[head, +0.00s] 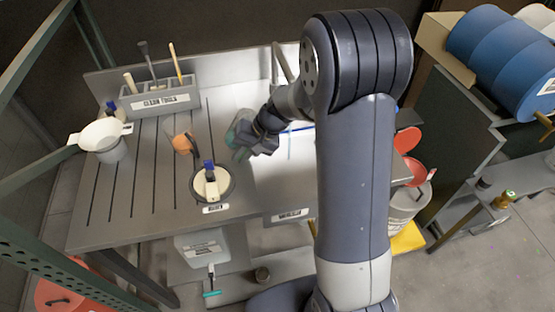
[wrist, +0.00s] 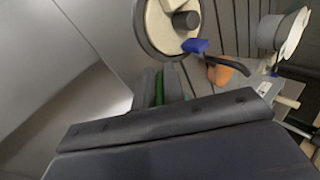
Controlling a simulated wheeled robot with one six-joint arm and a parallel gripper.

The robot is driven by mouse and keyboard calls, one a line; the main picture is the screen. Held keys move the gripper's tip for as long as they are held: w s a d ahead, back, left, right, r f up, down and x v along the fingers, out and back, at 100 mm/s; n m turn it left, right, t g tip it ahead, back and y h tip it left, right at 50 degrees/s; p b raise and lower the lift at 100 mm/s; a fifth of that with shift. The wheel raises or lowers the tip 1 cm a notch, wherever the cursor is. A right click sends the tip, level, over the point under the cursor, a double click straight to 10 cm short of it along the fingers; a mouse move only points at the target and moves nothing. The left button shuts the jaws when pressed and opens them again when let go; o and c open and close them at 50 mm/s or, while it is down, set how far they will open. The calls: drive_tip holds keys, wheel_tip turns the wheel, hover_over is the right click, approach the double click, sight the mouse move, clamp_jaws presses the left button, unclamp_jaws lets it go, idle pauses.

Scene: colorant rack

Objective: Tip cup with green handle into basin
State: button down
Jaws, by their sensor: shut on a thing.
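My gripper (head: 248,138) is over the left edge of the white basin (head: 275,178), close to the ribbed drainboard. It is shut on the green handle (wrist: 160,87) of the cup, which shows as a narrow green strip between the fingers in the wrist view. In the head view the greyish-green cup (head: 237,128) sits just left of the gripper, partly hidden by it. Its tilt and contents cannot be made out. The basin's pale inside also shows at the left in the wrist view (wrist: 85,110).
A round cream-topped vessel with a blue-tipped handle (head: 212,186) stands on the drainboard (head: 150,205). An orange scoop (head: 181,144) lies behind it. A white funnel on a grey container (head: 100,136) is far left. A tool rack (head: 158,98) stands at the back.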

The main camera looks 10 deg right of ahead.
drive_tip(key=shift+d+f+y+b, duration=0.25)
drive_tip(key=shift+f+y+b, duration=0.05)
drive_tip(key=shift+b, duration=0.05)
drive_tip(key=shift+r, duration=0.2)
drive_tip(key=shift+d+f+t+y+b, duration=0.1)
drive_tip(key=shift+f+t+y+b, duration=0.1)
drive_tip(key=shift+y+b, duration=0.85)
drive_tip(key=shift+d+f+t+y+b, duration=0.1)
drive_tip(key=shift+f+t+y+b, duration=0.1)
drive_tip(key=shift+y+b, duration=0.85)
drive_tip(key=shift+s+d+f+t+y+b, duration=0.1)
drive_tip(key=shift+f+t+y+b, duration=0.15)
drive_tip(key=shift+y+b, duration=0.6)
drive_tip(key=shift+d+f+t+y+b, duration=0.1)
drive_tip(key=shift+f+t+y+b, duration=0.1)
drive_tip(key=shift+y+b, duration=0.6)
idle(2.0)
drive_tip(key=shift+s+d+f+y+b, duration=0.15)
drive_tip(key=shift+d+y+b, duration=0.3)
drive_tip(key=shift+b, duration=1.15)
